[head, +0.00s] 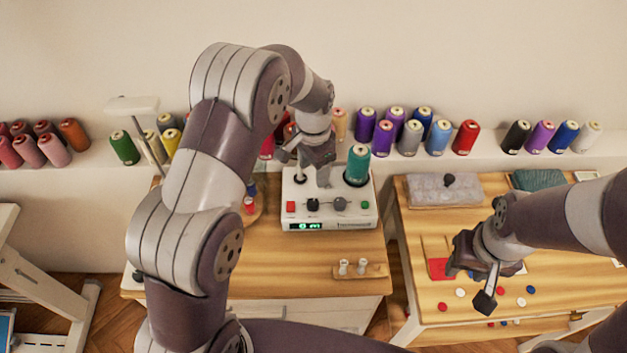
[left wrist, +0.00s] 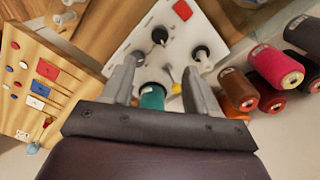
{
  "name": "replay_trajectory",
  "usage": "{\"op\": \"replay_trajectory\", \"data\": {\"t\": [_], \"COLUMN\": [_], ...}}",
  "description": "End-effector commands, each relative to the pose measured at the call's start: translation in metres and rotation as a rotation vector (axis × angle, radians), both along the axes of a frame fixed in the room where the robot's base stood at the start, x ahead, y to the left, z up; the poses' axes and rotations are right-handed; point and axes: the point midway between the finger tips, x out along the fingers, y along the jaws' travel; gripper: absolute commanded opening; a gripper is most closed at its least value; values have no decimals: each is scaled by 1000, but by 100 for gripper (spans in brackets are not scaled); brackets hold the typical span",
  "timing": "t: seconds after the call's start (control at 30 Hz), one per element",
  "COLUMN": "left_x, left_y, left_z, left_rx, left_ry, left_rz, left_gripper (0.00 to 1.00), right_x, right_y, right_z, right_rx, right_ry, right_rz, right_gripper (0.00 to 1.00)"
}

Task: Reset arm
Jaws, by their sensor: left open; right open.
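My left gripper (head: 318,165) is above the back of the white winding machine (head: 330,222), left of the teal thread spool (head: 357,165) that stands on it. In the left wrist view the two fingers of this gripper (left wrist: 160,82) are apart, with the top of the teal spool (left wrist: 152,96) showing beyond and between them. The fingers look empty. My right gripper (head: 478,280) is over the front left part of the right table (head: 420,325), close to a red square (head: 440,268). It is open, and I see nothing held in it.
Several thread spools (head: 411,137) line the wall shelf. A small wooden holder with white bobbins (head: 352,268) stands at the front of the middle table. Coloured discs (head: 500,291) lie on the right table near my right gripper. A grey padded block (head: 445,190) lies at its back.

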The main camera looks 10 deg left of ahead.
Motion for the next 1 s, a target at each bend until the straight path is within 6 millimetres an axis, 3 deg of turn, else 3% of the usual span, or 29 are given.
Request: {"op": "replay_trajectory", "data": {"t": [0.57, 0.67, 0.9, 1.0], "left_x": [4, -31, -150, -188], "left_y": [0, 4, 31, 39], "left_z": [1, -11, 27, 41], "left_rx": [-3, 0, -19, -29], "left_ry": [-19, 7, -35, -61], "left_rz": [62, 231, 606, 665], "left_gripper": [59, 59, 59, 59], "right_x": [0, 0, 0, 0], "right_y": [0, 0, 0, 0], "right_z": [0, 0, 0, 0], "right_rx": [0, 0, 0, 0], "right_ry": [0, 0, 0, 0], "right_rz": [0, 0, 0, 0], "right_gripper": [43, 43, 43, 43]}}
